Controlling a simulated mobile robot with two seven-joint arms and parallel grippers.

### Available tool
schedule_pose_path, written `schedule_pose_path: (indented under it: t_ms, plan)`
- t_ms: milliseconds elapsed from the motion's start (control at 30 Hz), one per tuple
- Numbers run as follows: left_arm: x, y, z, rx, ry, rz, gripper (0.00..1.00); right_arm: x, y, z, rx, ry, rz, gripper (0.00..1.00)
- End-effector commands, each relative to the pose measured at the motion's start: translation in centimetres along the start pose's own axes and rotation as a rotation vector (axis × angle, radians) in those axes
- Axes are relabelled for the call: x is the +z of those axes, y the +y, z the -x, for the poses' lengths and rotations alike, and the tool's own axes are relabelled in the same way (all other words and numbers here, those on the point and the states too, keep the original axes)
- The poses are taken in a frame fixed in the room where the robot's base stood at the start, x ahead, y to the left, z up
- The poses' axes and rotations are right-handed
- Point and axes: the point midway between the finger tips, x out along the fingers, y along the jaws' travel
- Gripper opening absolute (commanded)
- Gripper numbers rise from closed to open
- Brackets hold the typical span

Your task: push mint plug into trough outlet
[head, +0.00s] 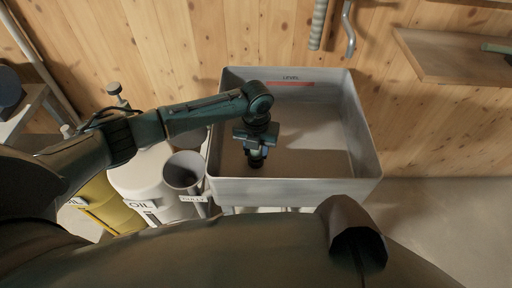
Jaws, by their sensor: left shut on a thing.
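The grey trough (295,187) stands against the wooden wall, with a red line marked LEVEL on its inner back wall. My left gripper (255,157) reaches down inside the trough, toward its left side. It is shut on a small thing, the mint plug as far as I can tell. Only a small pale greenish bit of it shows among the dark fingers. The trough outlet is not visible; the gripper may cover it. I cannot tell whether the plug touches the trough floor. My right gripper is not in view.
A grey pipe labelled GULLY (184,170) stands just left of the trough. White (140,178) and yellow (101,205) oil containers stand further left. A wooden shelf (455,57) is on the wall at right. The trough's right half is empty.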

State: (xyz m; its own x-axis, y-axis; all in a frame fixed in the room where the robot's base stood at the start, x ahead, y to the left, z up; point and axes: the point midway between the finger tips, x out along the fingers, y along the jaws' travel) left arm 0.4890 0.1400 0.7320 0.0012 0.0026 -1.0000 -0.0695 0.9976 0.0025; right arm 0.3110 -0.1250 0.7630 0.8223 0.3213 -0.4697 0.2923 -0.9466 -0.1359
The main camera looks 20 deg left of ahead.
Motion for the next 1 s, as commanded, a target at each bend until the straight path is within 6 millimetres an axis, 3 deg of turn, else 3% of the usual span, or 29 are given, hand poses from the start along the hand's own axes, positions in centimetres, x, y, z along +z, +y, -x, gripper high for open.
schedule_pose_path:
  t_ms: [233, 267, 533, 800, 1000]
  plan:
    - [0.0, 0.0, -0.7, 0.0, 0.0, 0.0, 0.12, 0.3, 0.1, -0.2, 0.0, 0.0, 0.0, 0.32]
    - [0.0, 0.0, -0.6, 0.0, 0.0, 0.0, 0.38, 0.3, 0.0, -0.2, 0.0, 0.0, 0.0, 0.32]
    - [0.0, 0.0, -0.6, 0.0, 0.0, 0.0, 0.6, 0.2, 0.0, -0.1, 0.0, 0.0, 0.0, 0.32]
    - [0.0, 0.0, -0.6, 0.0, 0.001, 0.0, 0.61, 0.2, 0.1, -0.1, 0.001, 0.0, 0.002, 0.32]
    - [0.1, 0.0, 1.9, -0.001, -0.003, 0.0, 0.61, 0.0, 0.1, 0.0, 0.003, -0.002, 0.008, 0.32]
